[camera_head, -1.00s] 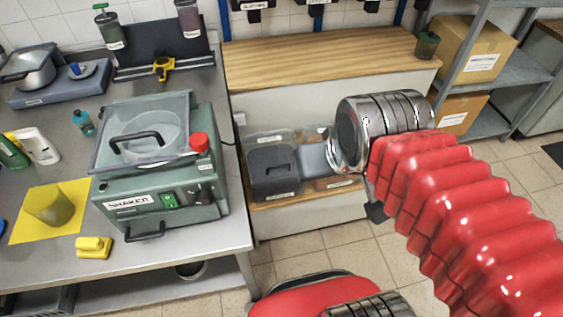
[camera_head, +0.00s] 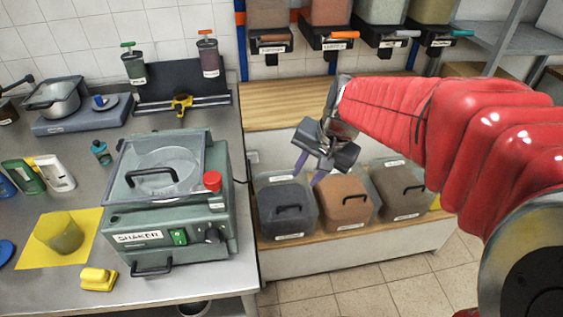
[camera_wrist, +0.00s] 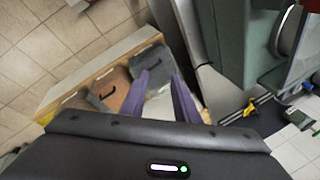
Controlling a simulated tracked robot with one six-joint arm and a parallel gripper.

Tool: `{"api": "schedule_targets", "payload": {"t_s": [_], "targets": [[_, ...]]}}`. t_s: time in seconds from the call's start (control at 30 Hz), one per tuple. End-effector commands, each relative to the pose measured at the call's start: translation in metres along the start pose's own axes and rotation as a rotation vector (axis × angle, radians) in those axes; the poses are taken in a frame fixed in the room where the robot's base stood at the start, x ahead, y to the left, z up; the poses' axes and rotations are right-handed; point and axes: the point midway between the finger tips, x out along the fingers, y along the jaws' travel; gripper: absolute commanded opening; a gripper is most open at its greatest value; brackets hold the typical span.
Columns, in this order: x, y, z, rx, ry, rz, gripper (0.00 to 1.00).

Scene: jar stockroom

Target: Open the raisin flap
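I cannot tell which flap is the raisin one, because the small labels are too blurred to read. Wall dispensers at the top have flap fronts with grey (camera_head: 272,38), orange (camera_head: 343,35), grey (camera_head: 402,34) and teal (camera_head: 461,33) levers. Three lidded bins with handles stand on the low shelf: dark grey (camera_head: 276,220), orange-brown (camera_head: 335,212) and brownish (camera_head: 392,205). My gripper (camera_head: 308,172) hangs above the bins, below the dispensers, pointing down. In the wrist view, its two purple fingers (camera_wrist: 160,76) are apart with nothing between them.
A wooden shelf top (camera_head: 285,115) lies below the dispensers. The steel table (camera_head: 225,285) at left holds the shaker machine (camera_head: 170,215), a yellow mat with a cup (camera_head: 85,252), bottles and a scale. A metal rack (camera_head: 500,50) stands at right. Floor shows below the shelf.

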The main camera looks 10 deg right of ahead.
Motion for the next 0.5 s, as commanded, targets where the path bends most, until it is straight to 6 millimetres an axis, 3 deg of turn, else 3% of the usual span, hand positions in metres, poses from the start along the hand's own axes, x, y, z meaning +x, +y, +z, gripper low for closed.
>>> {"api": "schedule_targets", "payload": {"t_s": [0.5], "targets": [[0.103,-0.004,-0.073,0.421,-0.124,-0.014,0.28]]}}
